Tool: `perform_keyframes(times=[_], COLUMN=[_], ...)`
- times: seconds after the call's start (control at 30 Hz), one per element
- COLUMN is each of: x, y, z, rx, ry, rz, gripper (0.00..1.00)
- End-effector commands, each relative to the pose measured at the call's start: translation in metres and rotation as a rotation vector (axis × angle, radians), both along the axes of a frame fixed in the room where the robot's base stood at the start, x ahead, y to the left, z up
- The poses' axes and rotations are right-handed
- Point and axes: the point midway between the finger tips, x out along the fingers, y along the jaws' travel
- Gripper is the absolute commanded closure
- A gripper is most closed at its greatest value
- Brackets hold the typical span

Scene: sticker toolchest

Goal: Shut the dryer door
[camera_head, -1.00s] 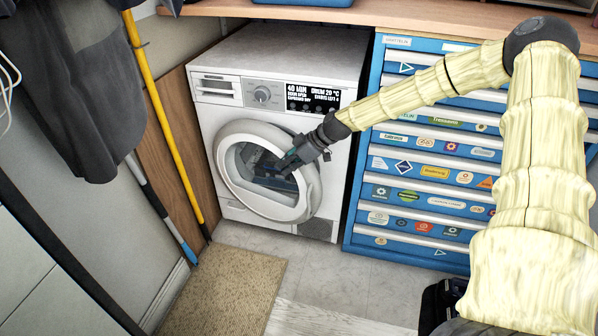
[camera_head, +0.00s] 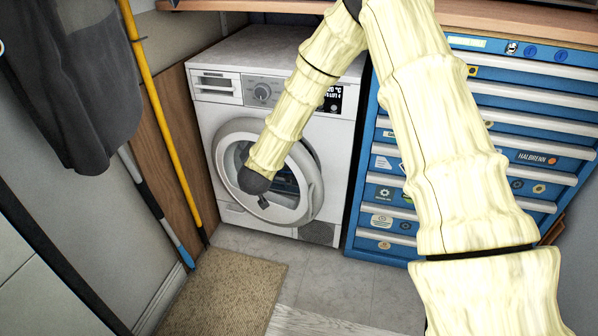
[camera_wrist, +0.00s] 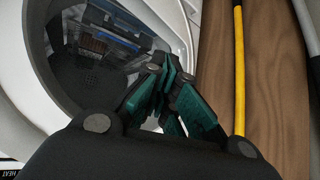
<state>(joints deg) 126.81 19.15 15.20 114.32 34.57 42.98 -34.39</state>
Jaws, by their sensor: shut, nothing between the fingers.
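The white dryer (camera_head: 275,75) stands at the back. Its round door (camera_head: 309,185) has a thick white rim and dark glass. The rim looks proud of the front panel, but I cannot tell how far the door is ajar. My forearm crosses the door in the head view and hides part of it and my fingers. In the wrist view my gripper (camera_wrist: 172,68) is shut and empty, its green-padded fingers together beside the door rim (camera_wrist: 183,22). I cannot tell whether they touch it.
A blue tool chest (camera_head: 395,165) with stickers stands right of the dryer. A wooden panel (camera_head: 175,150), a yellow pole (camera_head: 160,110) and another pole (camera_head: 158,208) are to its left. A beige mat (camera_head: 225,295) lies on the floor in front. A worktop (camera_head: 275,7) runs above.

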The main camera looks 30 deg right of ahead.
Motion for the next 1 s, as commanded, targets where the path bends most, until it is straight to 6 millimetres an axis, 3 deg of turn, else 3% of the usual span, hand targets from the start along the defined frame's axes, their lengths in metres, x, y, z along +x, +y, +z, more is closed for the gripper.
perform_keyframes(times=[0.13, 0.33, 0.7, 1.0], x=[-0.019, -0.051, -0.12, -0.139], y=[-0.002, -0.01, -0.014, -0.014], z=[-0.007, -0.002, 0.037, 0.055], rx=[-0.074, -0.191, -0.44, -0.512], ry=[-0.057, -0.175, -0.473, -0.577], rz=[-0.162, -0.366, -0.617, -0.666], gripper=[1.0, 1.0, 1.0, 1.0])
